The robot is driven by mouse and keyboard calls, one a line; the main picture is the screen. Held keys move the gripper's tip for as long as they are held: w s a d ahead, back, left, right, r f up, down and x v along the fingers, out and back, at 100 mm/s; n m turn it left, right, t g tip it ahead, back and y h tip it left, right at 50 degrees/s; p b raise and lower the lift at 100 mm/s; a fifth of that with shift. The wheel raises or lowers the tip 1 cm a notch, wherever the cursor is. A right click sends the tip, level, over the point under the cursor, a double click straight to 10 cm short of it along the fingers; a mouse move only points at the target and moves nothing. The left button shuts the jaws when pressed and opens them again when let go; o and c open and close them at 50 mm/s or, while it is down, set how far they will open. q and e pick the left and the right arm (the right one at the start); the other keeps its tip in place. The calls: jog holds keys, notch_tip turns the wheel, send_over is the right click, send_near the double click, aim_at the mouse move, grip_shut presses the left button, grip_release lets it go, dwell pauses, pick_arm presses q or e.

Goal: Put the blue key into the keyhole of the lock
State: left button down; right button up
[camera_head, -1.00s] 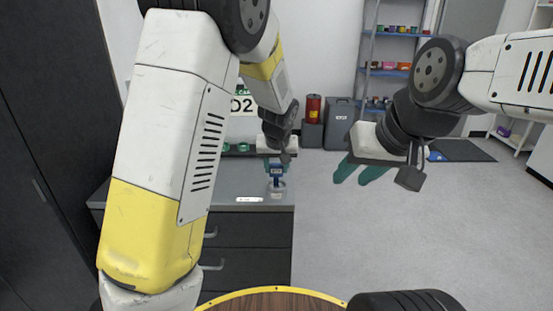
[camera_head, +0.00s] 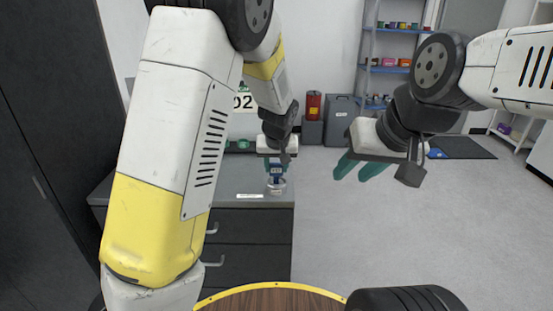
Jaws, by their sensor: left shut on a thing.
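My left gripper (camera_head: 277,162) is shut on the blue key (camera_head: 276,171), which hangs below its fingers over the grey bench top. A small, pale, round object (camera_head: 278,188), possibly the lock, stands on the bench right under the key. The key's lower end overlaps it in the picture. I cannot make out the keyhole or tell whether the key is in it. My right gripper (camera_head: 360,168), with teal fingers apart, is open and empty in the air to the right of the bench.
The grey bench (camera_head: 235,182) has dark drawers and a white label strip (camera_head: 250,196) near its front edge. A red canister (camera_head: 314,105) and a grey bin (camera_head: 340,122) stand behind. A round wooden table (camera_head: 275,300) is in front. Open floor lies right.

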pick_arm(q)
jog(key=shift+f, duration=0.8)
jog(key=c, duration=0.8)
grip_release()
jog(key=shift+o, duration=0.2)
jog(key=v, duration=0.7)
jog(key=shift+s+r, duration=0.15)
jog(key=shift+r, duration=0.2)
jog(key=shift+r, duration=0.1)
jog(key=v, duration=0.7)
jog(key=shift+s+r, duration=0.25)
jog(key=shift+r, duration=0.1)
